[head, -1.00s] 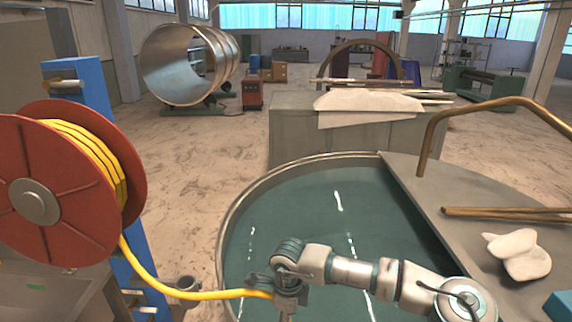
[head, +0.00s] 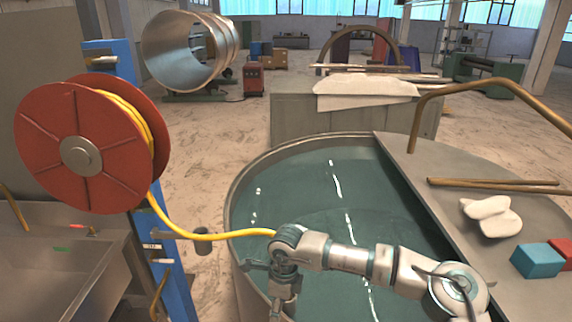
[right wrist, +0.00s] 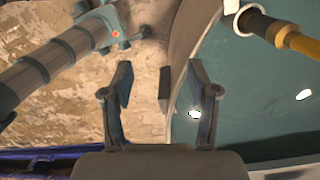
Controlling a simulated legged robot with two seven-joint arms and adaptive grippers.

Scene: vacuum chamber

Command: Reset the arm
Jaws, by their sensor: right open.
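My right arm (head: 345,258) comes in from the lower right of the head view and reaches left over the round water tank (head: 300,200). Its far end bends down near the tank's left rim. In the right wrist view, my right gripper (right wrist: 158,85) is open, with nothing between its fingers. A yellow hose (head: 205,236) runs from the red reel (head: 45,150) towards my right arm, where its end is hidden in the head view. In the right wrist view, the hose's metal end (right wrist: 252,18) is at the upper right, apart from the fingers. My left gripper is not in view.
A blue post (head: 165,270) and a metal sink (head: 60,265) stand left of the tank. A grey deck (head: 440,215) on the right carries a bent brass rail (head: 480,84), rods, a white cloth (head: 490,215) and a blue block (head: 537,260).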

